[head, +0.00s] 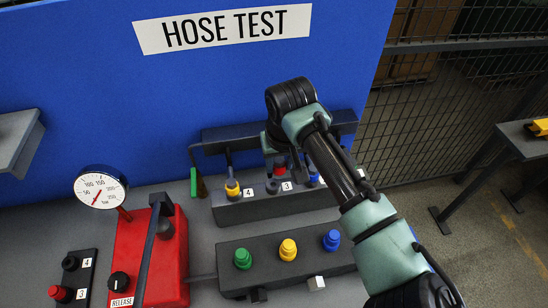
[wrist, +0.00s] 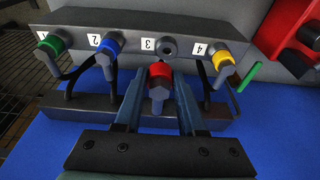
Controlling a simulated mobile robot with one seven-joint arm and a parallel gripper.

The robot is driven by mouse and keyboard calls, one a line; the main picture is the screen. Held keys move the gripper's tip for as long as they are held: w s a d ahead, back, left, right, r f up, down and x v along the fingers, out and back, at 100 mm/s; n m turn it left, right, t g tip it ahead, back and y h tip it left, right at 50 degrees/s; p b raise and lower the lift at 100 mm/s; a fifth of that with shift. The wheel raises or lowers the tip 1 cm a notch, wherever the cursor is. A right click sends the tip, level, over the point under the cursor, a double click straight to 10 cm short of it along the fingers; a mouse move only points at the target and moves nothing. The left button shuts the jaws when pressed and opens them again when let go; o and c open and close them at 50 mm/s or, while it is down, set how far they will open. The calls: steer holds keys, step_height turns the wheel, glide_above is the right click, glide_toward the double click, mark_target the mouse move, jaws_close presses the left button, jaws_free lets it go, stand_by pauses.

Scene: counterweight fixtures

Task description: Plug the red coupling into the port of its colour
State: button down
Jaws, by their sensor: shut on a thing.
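The red coupling (wrist: 160,72) has a red collar and a grey hex body. My gripper (wrist: 159,82) is shut on it, with one finger on each side. In the head view the red coupling (head: 280,161) shows just above slot 3 of the back rack, apart from it as far as I can tell. Slot 3 (wrist: 168,47) is an empty dark ring. The front block (head: 262,273) carries green (head: 243,258), yellow (head: 288,249) and blue (head: 332,240) round fittings on top. I see no red fitting on it; its right end is behind my arm.
The rack (wrist: 131,38) also holds green (wrist: 52,45), blue (wrist: 109,45) and yellow (wrist: 221,61) couplings with black hoses. A red pump unit (head: 150,250) with a gauge (head: 101,187) stands left. A valve panel with a red knob (head: 59,293) is at lower left.

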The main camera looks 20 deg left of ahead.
steer(key=s+d+p, duration=0.2)
steer(key=d, duration=2.2)
steer(key=shift+s+d, duration=0.15)
steer(key=shift+d, duration=0.05)
steer(key=shift+f, duration=0.15)
steer(key=shift+f+b, duration=0.6)
steer(key=shift+f, duration=0.45)
steer(key=shift+f, duration=0.1)
steer(key=shift+f+b, duration=0.95)
steer(key=shift+f, duration=0.45)
steer(key=shift+f+b, duration=0.4)
steer(key=shift+f, duration=0.4)
